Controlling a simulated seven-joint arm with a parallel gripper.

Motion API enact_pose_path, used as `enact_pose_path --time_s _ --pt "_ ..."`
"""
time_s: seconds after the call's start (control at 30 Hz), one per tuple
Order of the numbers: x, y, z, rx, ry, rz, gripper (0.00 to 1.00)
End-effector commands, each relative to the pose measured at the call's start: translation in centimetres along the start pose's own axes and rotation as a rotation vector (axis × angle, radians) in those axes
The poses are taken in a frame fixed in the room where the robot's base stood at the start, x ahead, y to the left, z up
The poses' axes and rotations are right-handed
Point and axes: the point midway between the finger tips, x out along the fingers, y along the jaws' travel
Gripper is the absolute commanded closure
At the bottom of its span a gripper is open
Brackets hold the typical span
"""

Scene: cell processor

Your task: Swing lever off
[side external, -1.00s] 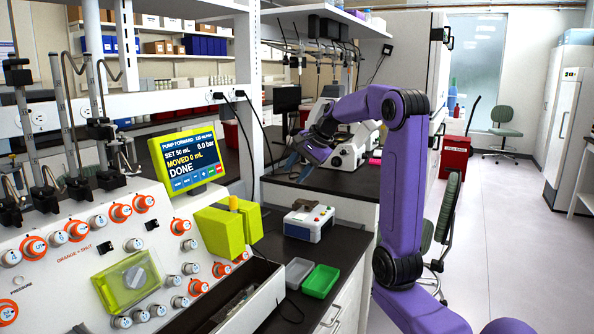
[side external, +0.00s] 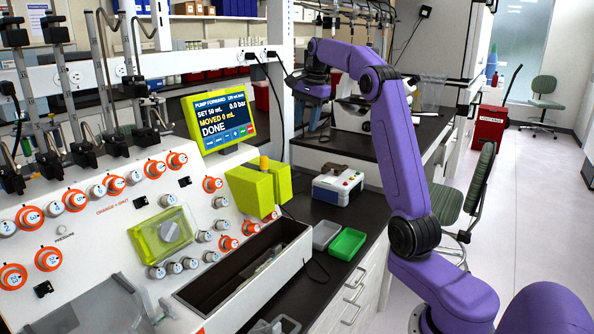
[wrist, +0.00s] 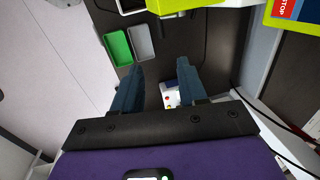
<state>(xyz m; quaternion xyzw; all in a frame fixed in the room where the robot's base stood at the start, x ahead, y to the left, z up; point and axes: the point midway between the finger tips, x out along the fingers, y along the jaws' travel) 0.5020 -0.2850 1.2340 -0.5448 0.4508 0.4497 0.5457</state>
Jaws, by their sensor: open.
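My gripper (side external: 315,118) is open and empty, raised above the dark bench to the right of the pump screen. In the wrist view my gripper (wrist: 157,85) shows two blue fingers well apart. A small white box with coloured buttons (side external: 338,187) sits on the bench below. Part of this box (wrist: 170,97) shows between the fingers, well beyond them and untouched. A yellow-green block with an orange top piece (side external: 258,187) stands on the left of the box. I cannot make out which part is the lever; no lever is in my gripper.
The pump screen (side external: 219,117) reads DONE. A white panel with orange and white knobs (side external: 110,212) fills the left. A green tray (side external: 347,243) and a grey tray (side external: 324,235) lie at the bench front. An open dark trough (side external: 240,268) is beside the panel.

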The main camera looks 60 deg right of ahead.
Motion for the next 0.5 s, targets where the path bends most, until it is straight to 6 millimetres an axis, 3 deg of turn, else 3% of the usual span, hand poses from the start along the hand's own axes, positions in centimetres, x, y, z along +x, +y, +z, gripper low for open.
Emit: enact_pose_path --time_s 0.17,0.5 --pt "1.9 0.0 0.1 -0.001 -0.002 0.002 0.58" --pt "8.1 0.0 0.1 -0.002 -0.003 0.002 0.58"
